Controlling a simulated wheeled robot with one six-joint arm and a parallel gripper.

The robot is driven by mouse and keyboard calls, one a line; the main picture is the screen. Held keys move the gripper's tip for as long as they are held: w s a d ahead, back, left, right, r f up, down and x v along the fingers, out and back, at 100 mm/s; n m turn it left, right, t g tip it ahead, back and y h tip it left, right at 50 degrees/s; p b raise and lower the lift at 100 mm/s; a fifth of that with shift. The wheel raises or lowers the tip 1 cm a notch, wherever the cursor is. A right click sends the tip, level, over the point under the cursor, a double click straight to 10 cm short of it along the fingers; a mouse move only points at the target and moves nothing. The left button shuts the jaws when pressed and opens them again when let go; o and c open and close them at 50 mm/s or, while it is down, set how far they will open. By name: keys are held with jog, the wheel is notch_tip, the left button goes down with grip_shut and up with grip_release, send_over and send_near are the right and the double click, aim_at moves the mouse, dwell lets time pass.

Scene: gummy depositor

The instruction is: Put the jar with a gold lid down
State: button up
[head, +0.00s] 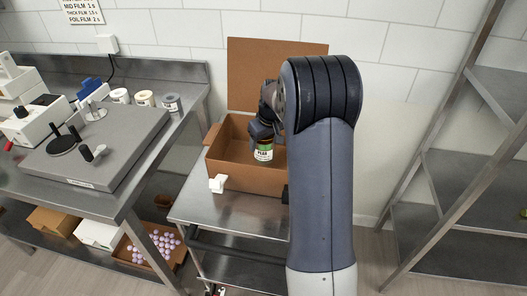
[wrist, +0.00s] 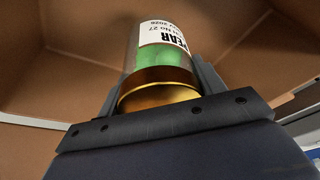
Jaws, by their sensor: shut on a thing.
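The jar with a gold lid (wrist: 158,92) fills the middle of the wrist view. It has green contents and a white label reading "PEAR". My gripper (wrist: 155,110) is shut on it at the lid end. In the head view the jar (head: 264,152) hangs below my gripper (head: 262,137), within the opening of a cardboard box (head: 240,176). Whether its base touches the box floor cannot be told. My arm hides the right part of the box.
The box stands on a steel cart (head: 235,210) with its flap raised behind. Metal shelves (head: 440,200) stand at right.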

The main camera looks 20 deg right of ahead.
jog(key=shift+f, duration=2.1)
jog(key=o, duration=1.1)
jog(key=shift+r, duration=0.1)
jog(key=v, duration=1.2)
